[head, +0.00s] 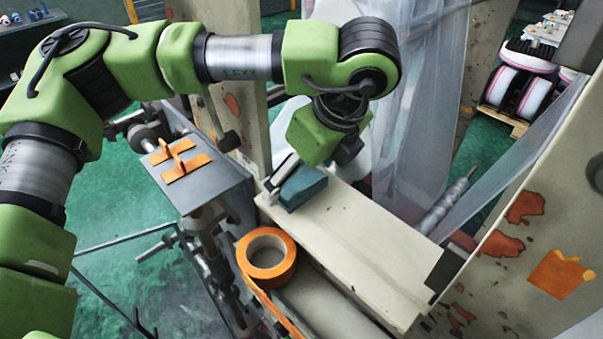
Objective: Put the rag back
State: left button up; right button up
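A folded blue-green cloth, which looks like the rag (304,188), is on or just above the cream ledge (345,230) of the machine. My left arm reaches in from the left and bends down over this ledge. My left gripper (280,180) is right at the rag, with one pale finger along its left side. The other finger is hidden by the wrist or the rag, so I cannot tell if the fingers grip it. My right gripper is out of view.
An orange tape roll (266,258) lies below the ledge, its strip running down. A grey plate (200,186) with orange tape pieces is to the left. Translucent plastic film (420,110) hangs behind. A chipped cream column (500,250) stands at right. The ledge's right part is clear.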

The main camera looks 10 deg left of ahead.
pick_arm(q)
jog(key=shift+r, duration=0.2)
jog(key=shift+d+r, duration=0.1)
jog(key=shift+d, duration=0.05)
jog(key=b+v, duration=0.4)
jog(key=v, duration=0.7)
jog(key=shift+r, duration=0.35)
jog(key=shift+s, duration=0.1)
